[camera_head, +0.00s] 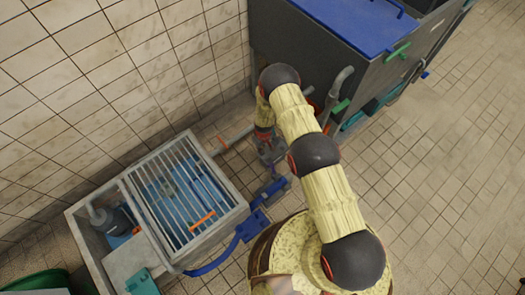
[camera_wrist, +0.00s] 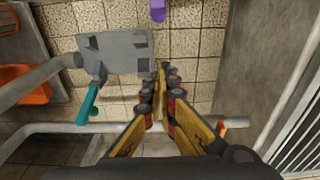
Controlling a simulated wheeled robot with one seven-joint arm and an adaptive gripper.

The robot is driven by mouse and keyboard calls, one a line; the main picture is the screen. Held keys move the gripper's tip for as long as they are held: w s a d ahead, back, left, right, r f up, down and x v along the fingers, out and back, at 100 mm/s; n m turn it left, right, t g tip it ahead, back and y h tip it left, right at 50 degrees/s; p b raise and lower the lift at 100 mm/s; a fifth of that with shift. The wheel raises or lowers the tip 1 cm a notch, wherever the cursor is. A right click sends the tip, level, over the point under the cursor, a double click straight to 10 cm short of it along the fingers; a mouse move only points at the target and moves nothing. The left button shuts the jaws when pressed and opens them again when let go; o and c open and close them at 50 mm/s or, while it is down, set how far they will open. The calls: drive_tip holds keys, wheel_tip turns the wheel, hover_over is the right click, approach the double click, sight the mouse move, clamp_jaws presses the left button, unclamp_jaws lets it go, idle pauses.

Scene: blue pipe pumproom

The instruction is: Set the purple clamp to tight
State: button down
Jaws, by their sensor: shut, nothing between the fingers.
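A purple piece (camera_wrist: 158,10), which may be the clamp's lever, shows at the top edge of the wrist view; the rest of it is cut off. In the head view, a blue-purple fitting (camera_head: 272,188) sits on the floor side of the grated tank, just below my gripper; I cannot tell whether it is the same piece. My gripper (camera_wrist: 165,68) is shut and empty, its fingertips apart from the purple piece. In the head view my gripper (camera_head: 270,152) points down beside the pipe, partly hidden by my arm.
A grey block (camera_wrist: 115,52) with a teal handle (camera_wrist: 88,105) lies left of my fingers. A grey pipe (camera_wrist: 60,128) runs across below. The grated tank (camera_head: 240,212) stands left, a large grey tank (camera_head: 300,50) with blue lid behind. Tiled floor (camera_head: 450,180) is clear at right.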

sight(271, 167)
wheel_tip(271, 167, down, 8)
drive_tip(key=b, duration=0.3)
drive_tip(key=shift+s+d+r+b, duration=0.3)
drive_tip(key=shift+s+d+r, duration=0.15)
drive_tip(key=shift+s, duration=0.2)
drive_tip(key=shift+s+d+r+b, duration=0.3)
drive_tip(key=shift+s+d, duration=0.15)
drive_tip(key=shift+s, duration=0.2)
drive_tip(key=shift+s+r+p, duration=0.1)
drive_tip(key=shift+r+p, duration=0.05)
drive_tip(key=shift+p, duration=0.2)
drive_tip(key=shift+s+d+r+p, duration=0.15)
drive_tip(key=shift+p, duration=0.2)
